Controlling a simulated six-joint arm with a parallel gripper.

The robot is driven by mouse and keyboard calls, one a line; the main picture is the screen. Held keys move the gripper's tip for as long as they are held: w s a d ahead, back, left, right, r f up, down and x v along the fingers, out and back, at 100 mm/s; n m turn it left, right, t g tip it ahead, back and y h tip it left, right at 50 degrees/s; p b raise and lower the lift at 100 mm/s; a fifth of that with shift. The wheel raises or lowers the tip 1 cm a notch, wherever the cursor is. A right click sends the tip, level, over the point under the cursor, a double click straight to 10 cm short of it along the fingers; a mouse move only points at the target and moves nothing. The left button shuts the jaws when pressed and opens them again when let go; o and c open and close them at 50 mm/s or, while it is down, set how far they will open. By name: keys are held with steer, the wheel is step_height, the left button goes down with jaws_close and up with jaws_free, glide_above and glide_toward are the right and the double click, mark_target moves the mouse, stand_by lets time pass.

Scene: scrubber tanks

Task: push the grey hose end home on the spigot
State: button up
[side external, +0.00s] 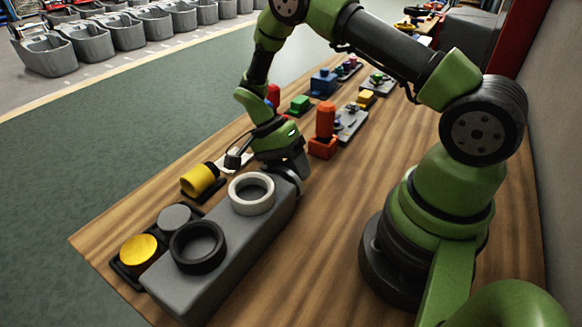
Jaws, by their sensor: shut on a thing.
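My gripper (291,163) points down at the far end of a long grey tank block (232,263). It is shut on the grey hose end (289,175), of which only a small part shows low between and below the jaws. The spigot is hidden behind the gripper and hose end. I cannot tell whether the hose end is around the spigot or only above it.
The block's top carries a white ring (252,194) near the gripper and a black ring (198,247). Left stand a yellow cylinder (199,179) and a tray with yellow (139,250) and grey (175,218) caps. An orange-red post (325,122) stands behind. Wood right of the block is clear.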

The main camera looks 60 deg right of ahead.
steer(key=shift+a, duration=0.35)
steer(key=o, duration=1.1)
steer(key=shift+o, duration=0.2)
steer(key=w+a+r+n+t, duration=0.1)
steer(key=w+r+n, duration=0.1)
steer(key=r, duration=0.7)
steer(key=w+a+r+n+t, duration=0.1)
steer(key=w+r+t, duration=0.1)
steer(key=r, duration=0.6)
steer(key=s+a+r+n+t+y, duration=0.1)
steer(key=s+a+r+n+t, duration=0.1)
steer(key=s+r+n+t, duration=0.3)
steer(key=s+a+r+n+t+y, duration=0.1)
steer(key=s+r+n+t, duration=0.4)
steer(key=s, duration=0.6)
step_height(320, 180, up, 2)
steer(key=shift+s+a+n, duration=0.3)
steer(key=shift+a+n, duration=0.2)
steer(key=shift+a, duration=0.4)
